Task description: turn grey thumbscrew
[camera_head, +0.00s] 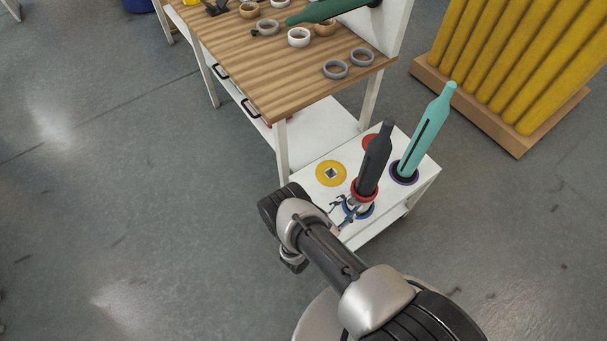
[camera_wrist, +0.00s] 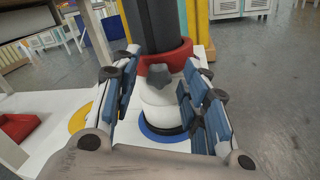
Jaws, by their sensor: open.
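The grey thumbscrew (camera_wrist: 158,78) sits on the front of a white holder (camera_wrist: 160,105), just below a red collar (camera_wrist: 166,55). A black bottle-shaped post (camera_head: 376,158) stands upright above the red collar, and the holder rests in a blue ring (camera_wrist: 163,133) on the white cart top. My gripper (camera_wrist: 161,72) is open, with one blue-padded finger on each side of the holder and thumbscrew. I cannot tell whether either finger touches them. In the head view my gripper (camera_head: 346,208) is at the holder, and the thumbscrew itself is too small to make out.
A teal post (camera_head: 424,135) stands in a purple ring to the right on the cart. A yellow ring (camera_head: 331,173) lies to the left. A wooden workbench (camera_head: 290,75) with several tape rings is behind, and yellow rolls (camera_head: 520,60) stand at the right. The left floor is clear.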

